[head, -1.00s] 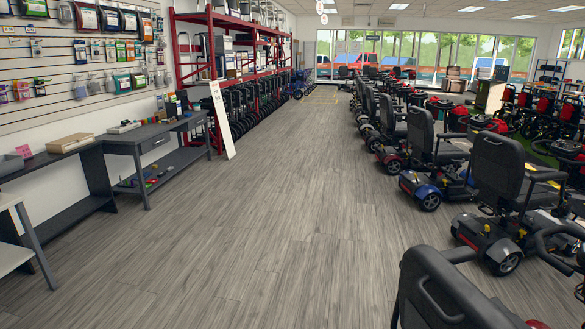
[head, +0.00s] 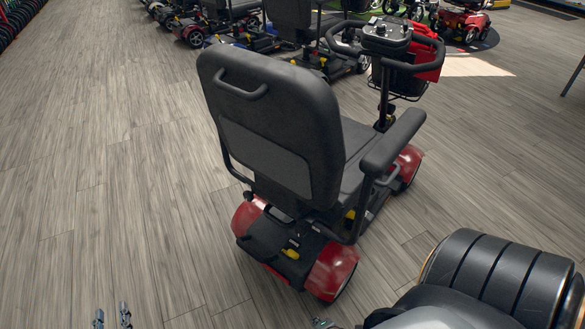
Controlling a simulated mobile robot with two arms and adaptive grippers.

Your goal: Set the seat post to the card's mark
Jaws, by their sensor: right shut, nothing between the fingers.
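A red and black mobility scooter (head: 335,275) stands in the middle of the head view, seen from behind. Its black seat (head: 272,120) has a high back and armrests. The seat post is hidden under the seat. I can make out no card with a mark. My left gripper (head: 112,317) shows only its fingertips at the bottom edge, apart and empty, left of and nearer than the scooter. My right gripper (head: 322,323) barely shows at the bottom edge, shut and empty, just in front of the scooter's rear wheel.
More scooters stand in a row beyond, such as a black-seated one (head: 318,40). A red scooter (head: 462,20) is at the top right.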

